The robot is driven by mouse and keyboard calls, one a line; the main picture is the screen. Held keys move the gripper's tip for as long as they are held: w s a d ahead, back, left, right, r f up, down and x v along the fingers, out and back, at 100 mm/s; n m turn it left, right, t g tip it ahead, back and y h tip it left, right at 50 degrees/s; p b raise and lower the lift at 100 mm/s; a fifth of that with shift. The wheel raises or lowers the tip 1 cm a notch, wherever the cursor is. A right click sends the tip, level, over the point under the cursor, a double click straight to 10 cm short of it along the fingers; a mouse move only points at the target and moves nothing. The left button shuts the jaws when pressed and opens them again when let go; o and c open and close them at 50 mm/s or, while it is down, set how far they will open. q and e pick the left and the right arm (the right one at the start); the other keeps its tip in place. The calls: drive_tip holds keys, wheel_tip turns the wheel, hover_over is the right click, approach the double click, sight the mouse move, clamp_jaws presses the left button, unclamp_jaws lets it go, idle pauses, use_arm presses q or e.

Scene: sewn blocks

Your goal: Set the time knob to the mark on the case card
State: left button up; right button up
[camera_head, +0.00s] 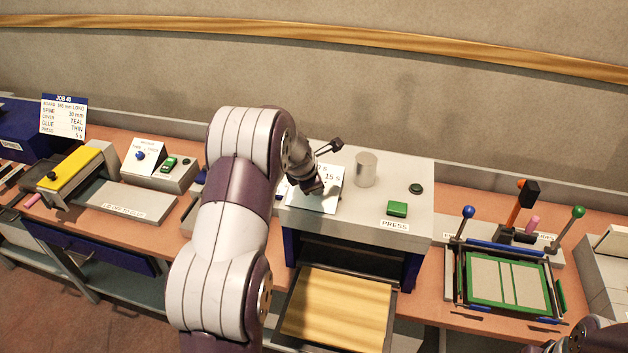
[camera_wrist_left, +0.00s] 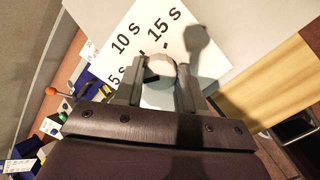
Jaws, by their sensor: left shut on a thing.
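The case card (camera_head: 63,116), headed JOB, stands at the far left in the head view; its last line seems to read PRESS 5 s. The white time dial (camera_head: 327,200) is on the sloped face of the press (camera_head: 410,170). In the left wrist view the dial (camera_wrist_left: 112,22) shows 5 s, 10 s and 15 s. My left gripper (camera_head: 312,187) is at the dial, shut on the round, pale time knob (camera_wrist_left: 160,68). The fingers cover its sides, and I cannot tell which mark it points to. My right gripper is not visible; only part of that arm shows at bottom right.
A green PRESS button (camera_head: 397,208), a grey cylinder (camera_head: 366,169) and a dark round button (camera_head: 416,188) are on the press top. A wooden board (camera_head: 337,310) lies below in front. A gluing station (camera_head: 125,199) is left; a green-framed jig (camera_head: 505,280) is right.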

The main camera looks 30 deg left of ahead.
use_arm(q)
drive_tip(key=shift+f, duration=0.1)
drive_tip(key=o, duration=1.1)
drive_tip(key=shift+c, duration=0.2)
drive_tip(key=shift+a, duration=0.1)
drive_tip(key=b+v, duration=0.2)
drive_tip(key=v, duration=1)
drive_tip(key=shift+s+r+b, duration=0.2)
drive_tip(key=shift+r+b, duration=0.05)
drive_tip(key=shift+b, duration=0.05)
